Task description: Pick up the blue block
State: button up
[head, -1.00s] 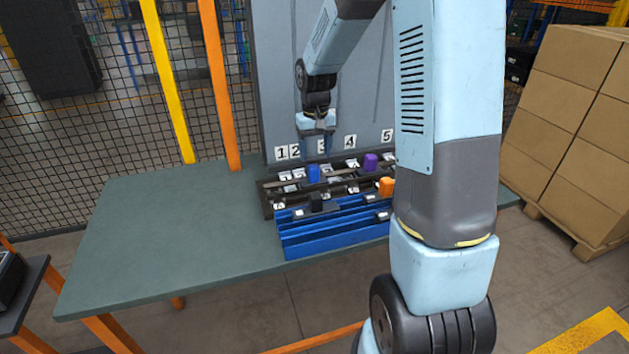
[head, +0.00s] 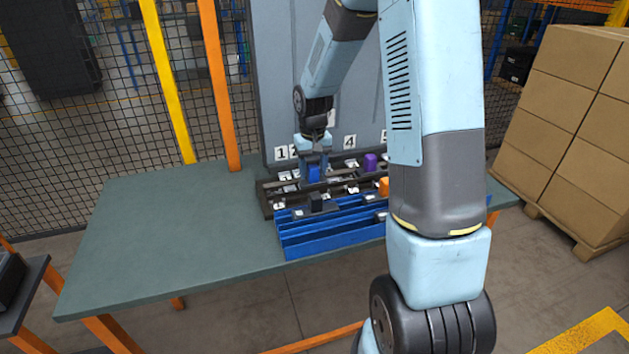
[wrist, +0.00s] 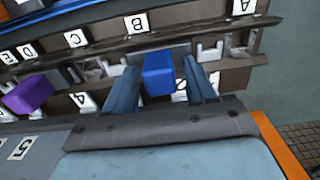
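The blue block (head: 313,173) stands in the dark slotted rack (head: 264,200) on the table. In the wrist view the blue block (wrist: 158,73) sits between the two fingers of my gripper (wrist: 162,82), with a visible gap on each side. My gripper (head: 314,168) is open and lowered around the block in the head view. The block's lower part is hidden by the rack and fingers.
A purple block (head: 370,161) and an orange block (head: 384,187) stand to the right in the rack. A black piece (head: 317,202) is in front. A blue stepped tray (head: 330,239) lies nearer. The table's left side (head: 170,225) is clear. A grey panel (head: 275,80) rises behind.

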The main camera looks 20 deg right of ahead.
grip_shut()
dwell(0.3)
